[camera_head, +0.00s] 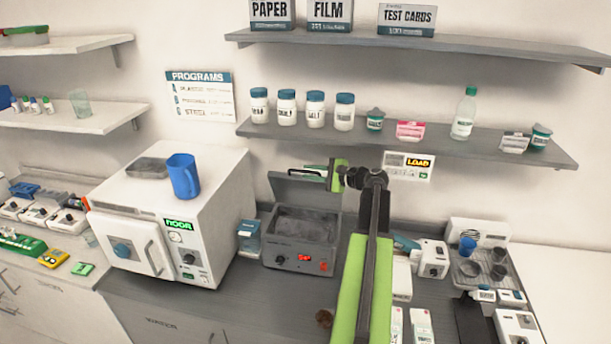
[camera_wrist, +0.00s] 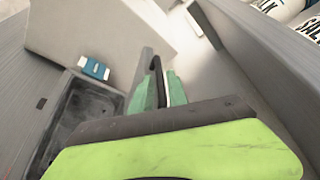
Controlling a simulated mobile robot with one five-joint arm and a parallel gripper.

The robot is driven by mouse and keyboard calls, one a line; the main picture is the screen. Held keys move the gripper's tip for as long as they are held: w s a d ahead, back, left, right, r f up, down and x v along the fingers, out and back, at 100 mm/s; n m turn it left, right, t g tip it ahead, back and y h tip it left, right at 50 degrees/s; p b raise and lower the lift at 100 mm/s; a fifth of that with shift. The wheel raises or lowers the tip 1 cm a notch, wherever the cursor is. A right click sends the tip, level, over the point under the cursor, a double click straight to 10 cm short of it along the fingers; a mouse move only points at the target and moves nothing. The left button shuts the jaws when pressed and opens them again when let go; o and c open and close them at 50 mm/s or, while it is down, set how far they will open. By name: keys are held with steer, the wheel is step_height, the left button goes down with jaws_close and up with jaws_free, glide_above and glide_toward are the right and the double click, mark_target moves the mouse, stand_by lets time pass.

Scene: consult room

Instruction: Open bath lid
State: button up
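The bath (camera_head: 300,257) is a dark grey box with a red display on the counter. Its grey lid (camera_head: 300,193) stands raised at the back, leaving the basin uncovered. In the wrist view the dark basin (camera_wrist: 88,108) shows at lower left. My gripper (camera_head: 318,171) is at the raised lid's upper edge, in front of the wall. In the wrist view its green fingers (camera_wrist: 160,90) are close together around a thin dark bar that looks like the lid handle (camera_wrist: 153,66). The contact itself is partly hidden.
A white oven (camera_head: 170,225) with a blue mug (camera_head: 183,177) on top stands left of the bath. A blue-topped container (camera_head: 249,238) sits between them. A shelf (camera_head: 400,142) with bottles is close above my gripper. Boxes and devices crowd the counter at right.

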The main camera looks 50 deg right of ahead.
steer(key=shift+x, duration=1.25)
steer(key=shift+c, duration=0.3)
jaws_close()
steer(key=shift+r, duration=0.1)
